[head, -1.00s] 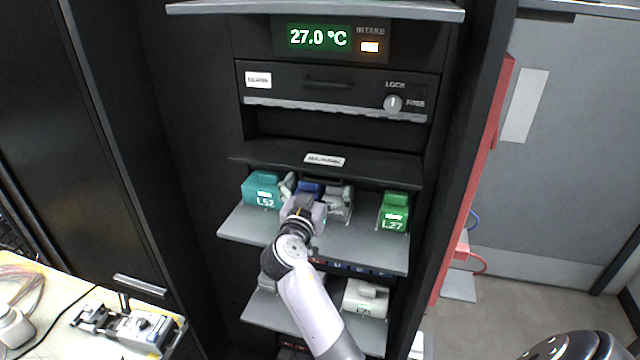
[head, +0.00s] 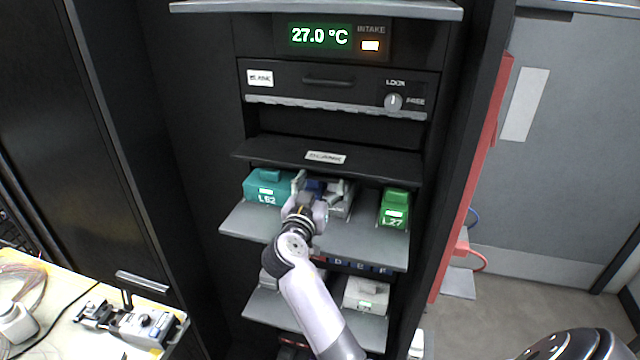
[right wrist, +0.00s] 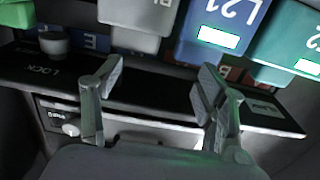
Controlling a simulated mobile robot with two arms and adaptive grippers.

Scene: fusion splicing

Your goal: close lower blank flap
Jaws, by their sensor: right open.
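The lower blank flap (head: 390,165) is a dark panel jutting out above the shelf of coloured modules, with a white label near its middle in the head view. In the right wrist view the dark panel (right wrist: 150,93) stretches across behind the fingers. My right gripper (head: 316,186) is in front of and below the flap, among the modules; the arm hides part of them. In the right wrist view the right gripper (right wrist: 155,95) has its fingers wide apart with nothing held between them. I cannot tell whether a fingertip touches the flap. My left gripper is not in view.
A teal module (head: 266,186) stands left of the gripper, with a blue module (right wrist: 222,28) and a grey module (right wrist: 140,14) close by. A green module (head: 395,208) stands right. The upper drawer front (head: 330,84) is flush. A lower shelf (head: 340,325) holds grey modules.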

